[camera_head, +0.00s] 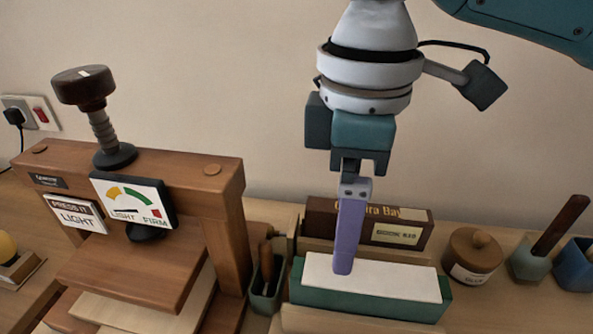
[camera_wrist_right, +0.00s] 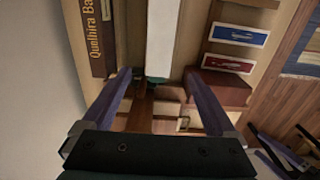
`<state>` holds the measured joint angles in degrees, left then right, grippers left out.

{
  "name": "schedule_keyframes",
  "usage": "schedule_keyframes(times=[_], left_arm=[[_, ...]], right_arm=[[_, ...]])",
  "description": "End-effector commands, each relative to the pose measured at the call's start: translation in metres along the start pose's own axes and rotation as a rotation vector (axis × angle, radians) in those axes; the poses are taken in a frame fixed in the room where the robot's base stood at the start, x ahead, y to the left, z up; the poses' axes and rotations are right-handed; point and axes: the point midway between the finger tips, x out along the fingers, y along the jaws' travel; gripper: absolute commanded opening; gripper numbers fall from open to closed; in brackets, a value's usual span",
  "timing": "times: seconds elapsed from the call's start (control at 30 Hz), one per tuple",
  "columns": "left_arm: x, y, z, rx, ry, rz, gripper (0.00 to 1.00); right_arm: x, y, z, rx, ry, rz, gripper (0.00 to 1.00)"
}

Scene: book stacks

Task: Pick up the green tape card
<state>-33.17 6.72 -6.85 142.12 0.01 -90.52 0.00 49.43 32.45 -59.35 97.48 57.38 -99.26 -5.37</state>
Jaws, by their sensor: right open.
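I cannot make out a green tape card in either view. My right gripper (camera_head: 346,270) points down in the head view, its purple fingers in front of and over a white-topped block with green sides (camera_head: 370,306). In the right wrist view the fingers of this gripper (camera_wrist_right: 158,78) are spread wide. The white top of the block (camera_wrist_right: 160,38) lies ahead between them, with a small green bit at its near end. Nothing is held. A blue-fronted card (camera_wrist_right: 238,35) and a red-fronted card (camera_wrist_right: 228,65) lie to the right in the wrist view.
A dark brown book (camera_head: 368,222) stands behind the block. A wooden press (camera_head: 228,235) with a dark knob stands at the left. A small cup with tools (camera_head: 266,290) sits between. A round lidded wooden pot (camera_head: 471,258) and a holder with a brown handle (camera_head: 530,262) stand at the right.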

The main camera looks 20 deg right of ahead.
Motion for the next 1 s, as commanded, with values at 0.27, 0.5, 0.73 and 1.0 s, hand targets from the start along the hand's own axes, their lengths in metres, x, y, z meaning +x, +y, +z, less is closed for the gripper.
schedule_keyframes(times=[0.27,0.5,0.73,1.0], left_arm=[[0.004,0.002,0.001,-0.003,0.000,0.004,0.91],[0.010,0.002,0.004,-0.002,0.000,0.003,0.91],[0.011,0.000,0.004,0.004,-0.002,-0.002,0.91],[0.010,-0.001,0.004,0.007,-0.002,-0.005,0.91]], right_arm=[[0.030,0.000,-0.002,0.000,0.001,-0.002,0.93],[0.067,0.001,-0.004,-0.001,0.001,-0.001,0.93],[0.071,0.001,-0.004,-0.003,0.003,0.002,0.93],[0.072,0.001,-0.004,-0.002,0.003,0.002,0.93]])
